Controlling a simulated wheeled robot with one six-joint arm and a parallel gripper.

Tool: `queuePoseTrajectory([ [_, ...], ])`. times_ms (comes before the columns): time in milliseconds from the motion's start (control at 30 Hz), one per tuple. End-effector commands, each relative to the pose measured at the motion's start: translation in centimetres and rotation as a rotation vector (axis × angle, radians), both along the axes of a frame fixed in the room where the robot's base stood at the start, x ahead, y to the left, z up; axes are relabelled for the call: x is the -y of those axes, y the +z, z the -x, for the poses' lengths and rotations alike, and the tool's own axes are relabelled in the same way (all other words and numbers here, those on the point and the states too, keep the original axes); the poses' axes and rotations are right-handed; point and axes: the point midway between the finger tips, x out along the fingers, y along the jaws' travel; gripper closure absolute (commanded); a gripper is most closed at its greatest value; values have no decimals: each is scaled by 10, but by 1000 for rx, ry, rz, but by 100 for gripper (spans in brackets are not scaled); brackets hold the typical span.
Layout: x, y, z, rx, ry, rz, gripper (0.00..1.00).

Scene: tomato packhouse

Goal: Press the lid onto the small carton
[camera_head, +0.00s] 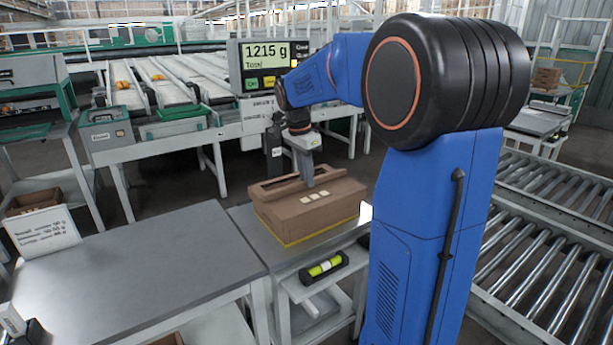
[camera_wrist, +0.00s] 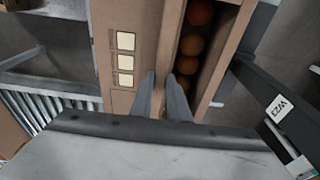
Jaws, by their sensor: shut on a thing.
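The small carton (camera_head: 328,222) is a brown box on a grey stand. Its brown lid (camera_head: 335,198) lies over the near part of the top and carries three pale square labels, which also show in the wrist view (camera_wrist: 125,61). My gripper (camera_head: 309,184) is at the carton top, pointing down. In the wrist view my gripper (camera_wrist: 166,88) is shut on a thin brown upright strip of the lid. Right of the strip, a long opening shows several red-orange tomatoes (camera_wrist: 192,45).
A scale display (camera_head: 265,62) reading 1215 g stands behind the carton. A yellow-green level-like tool (camera_head: 325,267) lies on the lower shelf in front.

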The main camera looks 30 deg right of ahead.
Motion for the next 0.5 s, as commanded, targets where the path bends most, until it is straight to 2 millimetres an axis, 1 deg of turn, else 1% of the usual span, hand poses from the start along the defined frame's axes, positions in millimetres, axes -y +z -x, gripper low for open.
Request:
queuePoseTrajectory([
  [500, 0, -5, 0, 0, 0, 0, 100],
])
